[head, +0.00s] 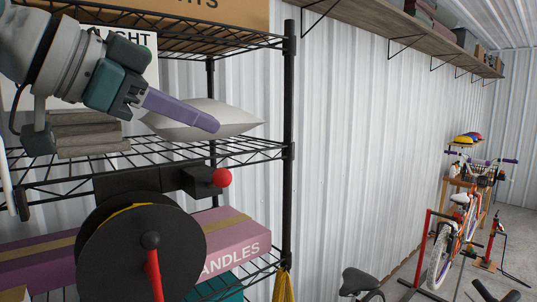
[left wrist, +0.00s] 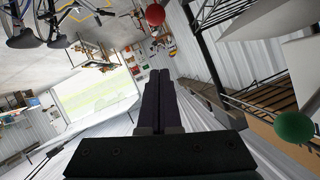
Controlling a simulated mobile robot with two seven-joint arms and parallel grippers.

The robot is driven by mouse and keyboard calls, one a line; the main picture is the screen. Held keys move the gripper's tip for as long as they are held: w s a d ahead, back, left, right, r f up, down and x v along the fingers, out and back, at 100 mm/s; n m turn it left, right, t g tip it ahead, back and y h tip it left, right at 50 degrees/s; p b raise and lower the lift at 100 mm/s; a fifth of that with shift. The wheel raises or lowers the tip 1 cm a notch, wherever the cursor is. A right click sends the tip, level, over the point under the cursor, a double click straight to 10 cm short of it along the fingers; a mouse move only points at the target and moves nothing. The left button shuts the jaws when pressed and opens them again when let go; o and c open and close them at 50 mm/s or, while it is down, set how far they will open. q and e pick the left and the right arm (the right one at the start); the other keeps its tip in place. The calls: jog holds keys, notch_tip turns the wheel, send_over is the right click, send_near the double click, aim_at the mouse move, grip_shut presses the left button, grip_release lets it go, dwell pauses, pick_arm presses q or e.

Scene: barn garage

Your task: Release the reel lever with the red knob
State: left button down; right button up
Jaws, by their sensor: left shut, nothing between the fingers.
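The red knob (head: 221,177) sits at the right end of the black reel lever (head: 170,181), just above the black reel (head: 108,247). It also shows as a red ball in the left wrist view (left wrist: 155,14), just beyond my fingertips. My left gripper (head: 211,124) comes in from the upper left with its purple fingers together and empty. In the head view its tips appear above the knob, apart from it. In the left wrist view the closed fingers (left wrist: 160,75) point toward the red ball. My right gripper is not in view.
The black wire shelf (head: 250,150) holds a pale pillow-like bag (head: 205,118), folded grey cloths (head: 90,134) and a purple box (head: 232,240). Its post (head: 289,100) stands right of the knob. A green ball (left wrist: 295,126) shows at right in the wrist view. Bicycles stand farther right.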

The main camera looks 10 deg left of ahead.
aim_at(217, 182)
pick_arm(q)
jog(key=w+f, duration=0.3)
jog(key=f, duration=0.2)
jog(key=shift+w+d+f, duration=0.2)
jog(key=shift+w+f, duration=0.05)
jog(key=shift+w, duration=0.1)
